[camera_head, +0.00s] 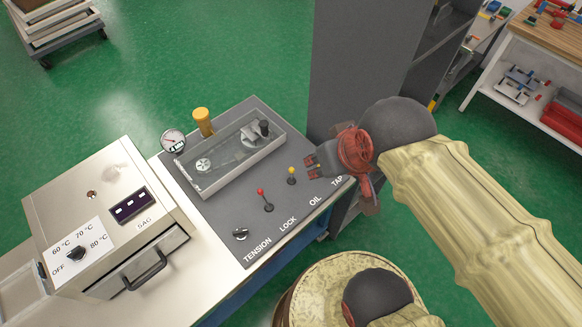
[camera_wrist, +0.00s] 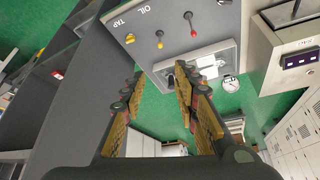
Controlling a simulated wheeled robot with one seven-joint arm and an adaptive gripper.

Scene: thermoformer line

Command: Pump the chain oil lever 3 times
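The oil lever, a short stick with a yellow ball (camera_head: 291,170), stands on the dark grey panel (camera_head: 225,215) in line with the printed word OIL. It also shows in the wrist view (camera_wrist: 159,34), upper middle. My gripper (camera_head: 314,166) is just to the right of the lever in the head view, apart from it. In the wrist view my gripper (camera_wrist: 158,88) is open, with nothing between its fingers. The panel and lever lie beyond the fingertips there. The gripper partly covers the TAP end of the panel in the head view.
A red-knobbed lever (camera_head: 262,193) and a black knob (camera_head: 240,234) stand nearby. A clear-topped box (camera_head: 235,156), gauge (camera_head: 173,141) and orange cylinder (camera_head: 203,122) are behind. The oven box (camera_head: 110,220) is left, a grey cabinet (camera_head: 355,70) behind my gripper. A yellow TAP knob (camera_wrist: 130,38) shows.

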